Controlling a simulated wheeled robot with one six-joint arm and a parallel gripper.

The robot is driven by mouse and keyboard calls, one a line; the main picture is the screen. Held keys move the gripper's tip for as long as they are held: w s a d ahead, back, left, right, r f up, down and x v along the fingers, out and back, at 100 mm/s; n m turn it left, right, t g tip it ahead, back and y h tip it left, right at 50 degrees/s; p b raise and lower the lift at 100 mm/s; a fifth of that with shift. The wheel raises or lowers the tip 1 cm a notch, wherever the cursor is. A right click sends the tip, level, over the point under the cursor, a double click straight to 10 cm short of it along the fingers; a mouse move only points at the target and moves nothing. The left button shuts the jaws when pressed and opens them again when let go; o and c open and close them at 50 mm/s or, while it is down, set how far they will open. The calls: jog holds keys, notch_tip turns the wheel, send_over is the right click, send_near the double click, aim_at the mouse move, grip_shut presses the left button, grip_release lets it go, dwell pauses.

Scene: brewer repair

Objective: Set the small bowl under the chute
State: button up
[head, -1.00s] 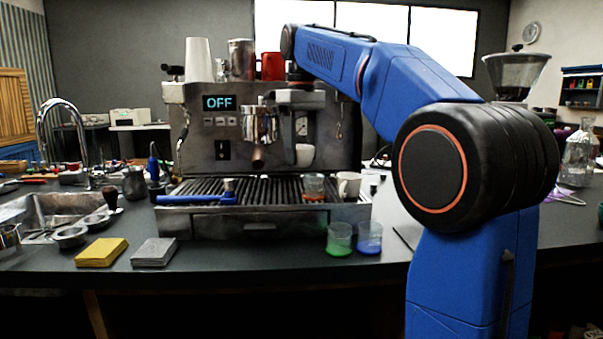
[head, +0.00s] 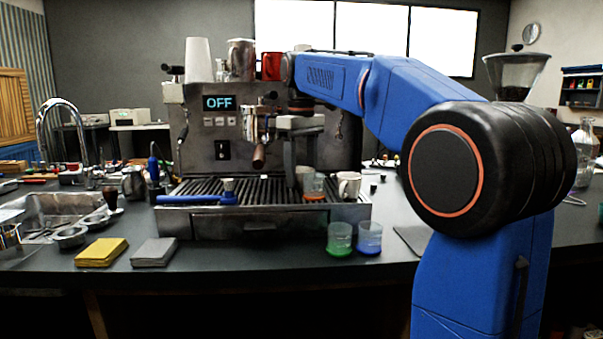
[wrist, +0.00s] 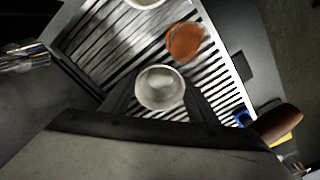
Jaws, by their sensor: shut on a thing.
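The small white bowl (wrist: 160,88) is between the two fingers of my gripper (wrist: 158,100) in the wrist view, and the gripper is shut on it. In the head view my gripper (head: 298,160) points down in front of the coffee machine, with the bowl (head: 304,172) low over the right part of the drip grate, partly behind an orange-bottomed glass. Whether the bowl touches the grate I cannot tell. A grinder with a clear hopper (head: 515,72) stands at the right behind my arm. Its lower part is hidden, and I cannot make out a chute.
The orange-bottomed glass (head: 314,188) and a white mug (head: 349,185) stand close to the bowl on the grate. A brown-handled portafilter (head: 258,155) sticks out left of my gripper. Green (head: 339,238) and blue (head: 369,237) glasses stand in front on the counter.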

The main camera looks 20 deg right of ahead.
jog(key=shift+f, duration=0.1)
jog(key=o, duration=1.1)
notch_tip(320, 180, up, 8)
